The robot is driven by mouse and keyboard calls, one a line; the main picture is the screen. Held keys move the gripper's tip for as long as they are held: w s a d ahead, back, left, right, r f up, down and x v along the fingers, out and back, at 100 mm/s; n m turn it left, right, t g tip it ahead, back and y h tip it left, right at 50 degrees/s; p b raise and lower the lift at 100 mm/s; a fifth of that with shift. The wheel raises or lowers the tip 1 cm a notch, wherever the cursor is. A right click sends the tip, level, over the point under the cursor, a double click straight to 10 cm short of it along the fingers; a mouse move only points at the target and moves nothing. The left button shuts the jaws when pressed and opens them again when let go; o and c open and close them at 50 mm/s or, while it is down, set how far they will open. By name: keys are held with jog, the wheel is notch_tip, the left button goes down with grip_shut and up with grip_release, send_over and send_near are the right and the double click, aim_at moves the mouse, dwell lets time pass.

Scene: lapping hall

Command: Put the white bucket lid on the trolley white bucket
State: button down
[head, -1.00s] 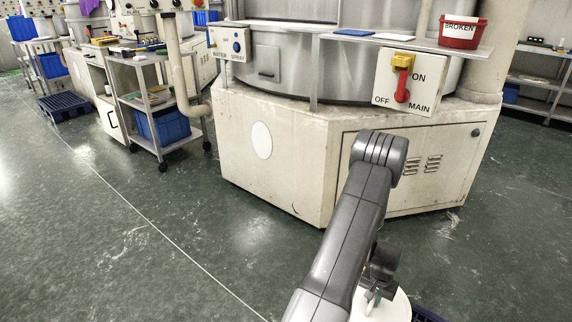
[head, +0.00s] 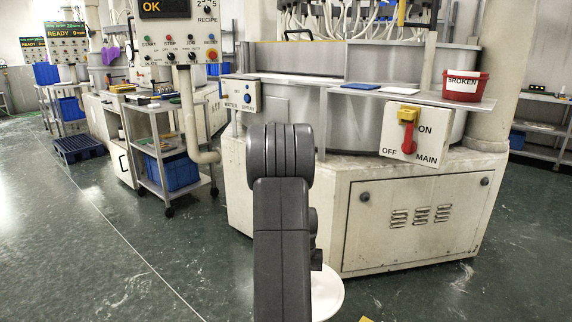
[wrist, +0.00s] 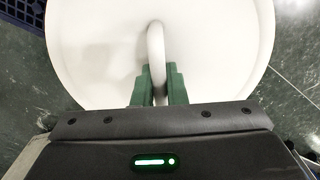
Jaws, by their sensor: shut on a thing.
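The white bucket lid (wrist: 95,60) is a round white disc with a raised loop handle (wrist: 156,50), seen from above in the wrist view. My gripper (wrist: 155,82) has its green-padded fingers closed on either side of that handle. In the head view the lid (head: 328,292) shows partly at the bottom, to the right of my arm, above the floor. My arm hides the rest of it and the gripper's fingers there. I see no white bucket in the present frames.
A large machine (head: 400,215) with a shelf and a red BROKEN bucket (head: 465,86) stands ahead. A trolley (head: 165,150) with a blue bin (head: 172,171) stands left of it. A blue pallet (head: 77,149) lies farther left. Green floor (head: 80,235) is open at the left.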

jog(key=shift+n, duration=0.5)
jog(key=a+r, duration=0.2)
jog(key=a+r+p, duration=0.1)
jog(key=a+r, duration=0.1)
jog(key=a, duration=0.1)
jog(key=shift+s+r, duration=0.2)
jog(key=shift+r, duration=0.15)
jog(key=shift+d+r+p, duration=0.1)
jog(key=shift+r+p, duration=0.5)
jog(key=shift+p, duration=0.45)
notch_tip(320, 180, up, 16)
jog(key=s+p, duration=0.2)
jog(key=p, duration=2.4)
jog(key=shift+s, duration=0.2)
